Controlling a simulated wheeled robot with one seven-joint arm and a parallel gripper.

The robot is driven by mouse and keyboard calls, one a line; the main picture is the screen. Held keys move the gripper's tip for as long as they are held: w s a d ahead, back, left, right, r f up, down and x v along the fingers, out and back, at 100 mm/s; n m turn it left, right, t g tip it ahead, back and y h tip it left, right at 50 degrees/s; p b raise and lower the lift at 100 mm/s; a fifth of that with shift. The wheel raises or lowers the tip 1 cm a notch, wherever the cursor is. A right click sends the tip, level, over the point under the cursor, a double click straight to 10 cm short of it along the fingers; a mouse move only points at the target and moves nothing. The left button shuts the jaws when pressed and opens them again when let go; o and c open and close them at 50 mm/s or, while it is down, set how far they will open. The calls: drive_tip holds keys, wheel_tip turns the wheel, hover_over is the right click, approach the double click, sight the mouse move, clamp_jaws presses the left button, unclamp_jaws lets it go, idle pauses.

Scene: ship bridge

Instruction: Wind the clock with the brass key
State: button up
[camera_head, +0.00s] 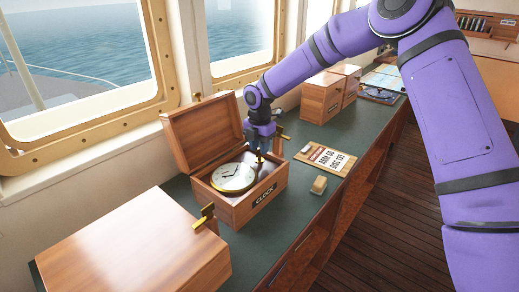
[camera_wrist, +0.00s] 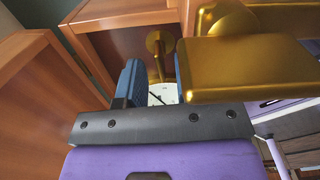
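The round white-faced clock (camera_head: 234,177) lies face up in the open wooden box (camera_head: 239,213) labelled CLOCK. My gripper (camera_head: 259,150) reaches down over the box's right side, beside the clock. In the wrist view my gripper's blue fingers (camera_wrist: 154,72) stand apart, with part of the pale clock face (camera_wrist: 163,93) showing between them. A brass piece with a round disc and thin shaft (camera_wrist: 160,43), which looks like the key, shows between and beyond the fingers. Gaps seem to show on both sides of its shaft. In the head view only a small brass bit shows under the fingertips.
A brass fitting (camera_wrist: 235,68) is very close to my gripper's right finger in the wrist view. A closed wooden box (camera_head: 135,245) with a brass fitting stands at the front left. More boxes (camera_head: 322,98) stand behind.

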wheel_tip(320, 180, up, 10)
drive_tip(key=shift+f, duration=0.15)
idle(0.7)
